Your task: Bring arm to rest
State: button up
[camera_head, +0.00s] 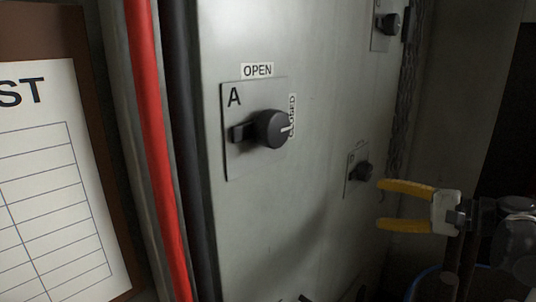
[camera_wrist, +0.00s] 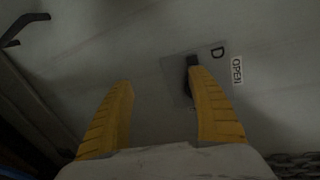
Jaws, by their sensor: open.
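My gripper (camera_head: 383,205) has two yellow fingers and shows at the right of the head view, pointing left toward the grey panel. It is open with nothing between the fingers. It also shows in the wrist view (camera_wrist: 158,85), its fingers spread apart. In the wrist view, a plate marked D (camera_wrist: 217,52) with a dark knob (camera_wrist: 191,62) lies ahead of the right finger, which partly covers it. An OPEN label (camera_wrist: 236,70) is beside that plate. I cannot tell from the wrist view whether the finger touches the knob.
A red pipe (camera_head: 157,150) and a framed list (camera_head: 50,185) stand at left.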

jog(key=s+a+f+n+g+h+b, duration=0.25)
jog(key=s+a+f, duration=0.25)
jog(key=a+f, duration=0.3)
jog(key=s+a+f+n+g+h+b, duration=0.1)
jog(key=s+a+f+n+h+b, duration=0.2)
jog(key=s+f, duration=1.2)
jog(key=n+h+b, duration=0.3)
jog(key=n+h, duration=0.2)
jog(key=shift+s+a, duration=0.2)
jog(key=shift+s, duration=0.15)
jog(key=shift+h, duration=0.25)
